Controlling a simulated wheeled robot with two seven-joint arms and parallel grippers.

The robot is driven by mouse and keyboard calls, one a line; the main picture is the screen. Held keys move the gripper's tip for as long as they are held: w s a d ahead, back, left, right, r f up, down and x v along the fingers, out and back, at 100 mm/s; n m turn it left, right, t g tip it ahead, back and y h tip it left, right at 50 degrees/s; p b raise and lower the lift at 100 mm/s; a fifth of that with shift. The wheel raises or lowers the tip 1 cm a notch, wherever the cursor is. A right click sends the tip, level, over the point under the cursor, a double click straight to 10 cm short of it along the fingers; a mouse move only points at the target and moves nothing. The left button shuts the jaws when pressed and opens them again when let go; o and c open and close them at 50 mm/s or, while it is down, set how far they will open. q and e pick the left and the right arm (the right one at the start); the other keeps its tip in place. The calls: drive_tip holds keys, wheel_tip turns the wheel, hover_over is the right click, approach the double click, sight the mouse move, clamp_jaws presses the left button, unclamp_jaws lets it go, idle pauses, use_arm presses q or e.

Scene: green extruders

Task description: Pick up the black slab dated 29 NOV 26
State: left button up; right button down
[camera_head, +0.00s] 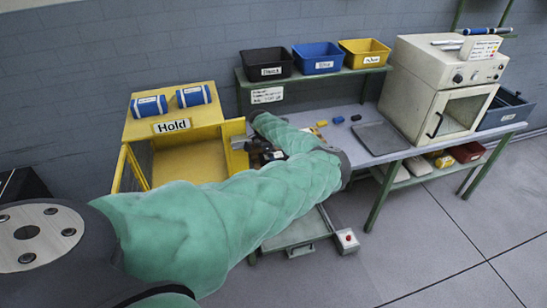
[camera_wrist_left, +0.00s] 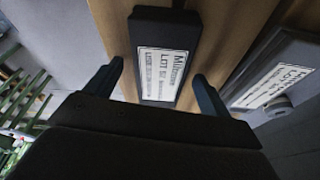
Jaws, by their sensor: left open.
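In the left wrist view a black slab (camera_wrist_left: 178,30) with a white printed label lies on a brown wooden surface. The label shows a lot line; the date on it is too blurred to read. My left gripper (camera_wrist_left: 159,72) is open, with one finger on either side of this slab; I cannot tell whether they touch it. A second dark slab (camera_wrist_left: 290,52) with a similar label lies to the right, its date also unreadable. In the head view my left gripper (camera_head: 262,150) is at the bench's left end, and my arm hides much there. My right gripper is not in view.
A yellow cabinet (camera_head: 190,160) labelled Hold carries two blue rolls. Black (camera_head: 267,64), blue (camera_head: 318,58) and yellow (camera_head: 364,53) bins stand on a shelf. A grey tray (camera_head: 381,136) and a cream oven (camera_head: 440,85) occupy the bench's right part.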

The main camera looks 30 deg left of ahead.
use_arm(q)
drive_tip(key=c, duration=1)
drive_tip(key=shift+c, duration=1.1)
drive_tip(key=shift+a, duration=0.1)
